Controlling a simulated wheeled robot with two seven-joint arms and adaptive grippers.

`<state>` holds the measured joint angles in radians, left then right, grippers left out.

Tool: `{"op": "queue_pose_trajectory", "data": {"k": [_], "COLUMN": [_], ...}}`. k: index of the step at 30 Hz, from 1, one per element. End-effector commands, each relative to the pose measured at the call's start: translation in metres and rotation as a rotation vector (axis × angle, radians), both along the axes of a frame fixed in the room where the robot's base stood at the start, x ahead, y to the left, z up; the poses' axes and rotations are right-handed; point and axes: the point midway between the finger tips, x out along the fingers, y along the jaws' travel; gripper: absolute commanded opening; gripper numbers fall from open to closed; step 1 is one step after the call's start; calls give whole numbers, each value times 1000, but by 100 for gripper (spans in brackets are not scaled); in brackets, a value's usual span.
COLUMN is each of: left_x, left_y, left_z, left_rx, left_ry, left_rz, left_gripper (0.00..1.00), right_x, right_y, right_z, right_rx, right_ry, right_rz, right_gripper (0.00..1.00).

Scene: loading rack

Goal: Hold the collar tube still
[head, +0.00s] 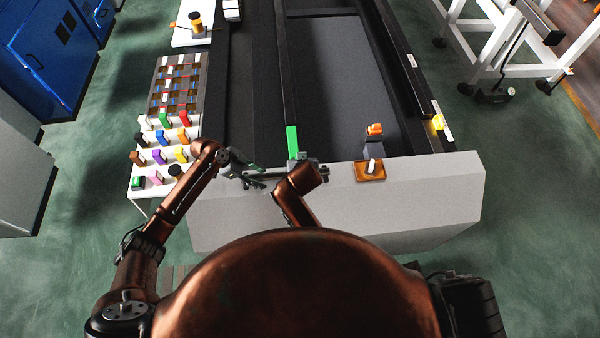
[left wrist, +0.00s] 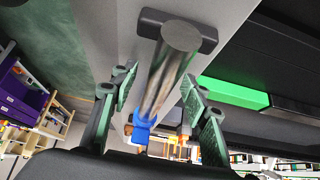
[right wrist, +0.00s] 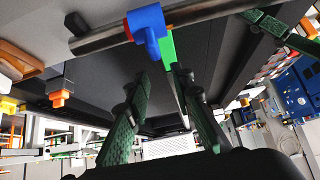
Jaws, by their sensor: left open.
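The collar tube is a bare metal rod with a blue collar. In the left wrist view the tube (left wrist: 170,70) runs between the spread fingers of my open left gripper (left wrist: 160,82), with a visible gap on either side. A dark block holds its near end, and its blue collar (left wrist: 142,130) sits lower down. In the right wrist view the tube (right wrist: 205,13) crosses above the fingertips of my right gripper (right wrist: 161,76), which is apart and empty. The collar (right wrist: 147,30) is just beyond those fingers. In the head view my left gripper (head: 248,170) is at the bench's front edge.
A green strip (head: 292,141) lies on the bench behind the tube. An orange-based switch (head: 370,170) stands on the pale front ledge (head: 430,190). A rack of coloured blocks (head: 160,150) stands at the left. The dark bench bed (head: 340,80) is mostly clear.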

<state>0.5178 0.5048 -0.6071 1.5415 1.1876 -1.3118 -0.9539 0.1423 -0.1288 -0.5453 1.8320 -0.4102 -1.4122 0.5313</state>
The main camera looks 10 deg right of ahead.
Motion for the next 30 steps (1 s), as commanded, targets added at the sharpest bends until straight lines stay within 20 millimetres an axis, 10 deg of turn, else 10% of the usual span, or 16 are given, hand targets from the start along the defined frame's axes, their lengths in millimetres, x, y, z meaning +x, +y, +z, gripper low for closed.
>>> {"op": "queue_pose_trajectory", "data": {"k": [18,30], "left_x": [1,1], "left_y": [59,68], "left_z": [84,99], "left_rx": [2,1], "left_ry": [-2,0], "left_rz": [2,0], "left_gripper": [42,42], "right_x": [0,0], "right_y": [0,0], "right_z": [0,0], "right_rx": [0,0], "right_ry": [0,0], "right_rz": [0,0], "right_gripper": [22,22]}}
